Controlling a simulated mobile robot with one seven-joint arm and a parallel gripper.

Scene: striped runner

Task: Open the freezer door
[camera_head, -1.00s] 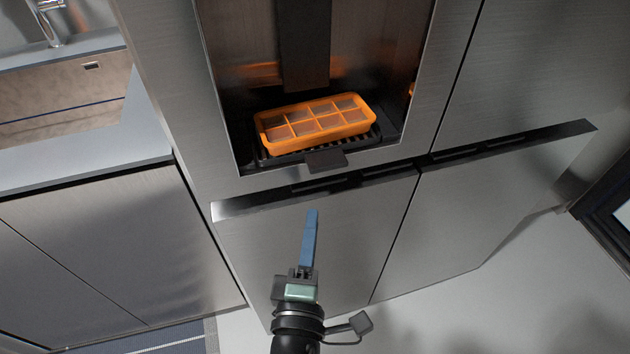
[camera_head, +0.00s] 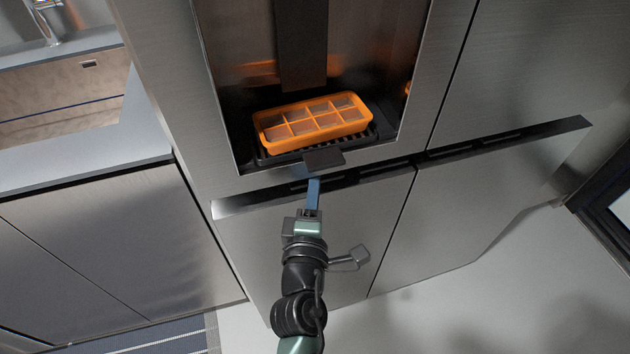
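The steel fridge-freezer has two lower doors side by side, a left lower door (camera_head: 370,240) and a right lower door (camera_head: 480,200). A dark recessed grip strip (camera_head: 390,170) runs along their top edges. My gripper (camera_head: 314,184) is at the top edge of the left lower door, its blue finger reaching up to the strip below the dispenser. The fingers overlap in this view, so I cannot tell whether they are apart or touching the door. Both lower doors look closed.
An orange ice tray (camera_head: 312,124) sits in the dispenser niche just above my gripper. A small dark tab (camera_head: 323,159) juts out at the niche's lower edge. A counter with a sink (camera_head: 65,100) stands left. The floor (camera_head: 480,310) in front is clear at right.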

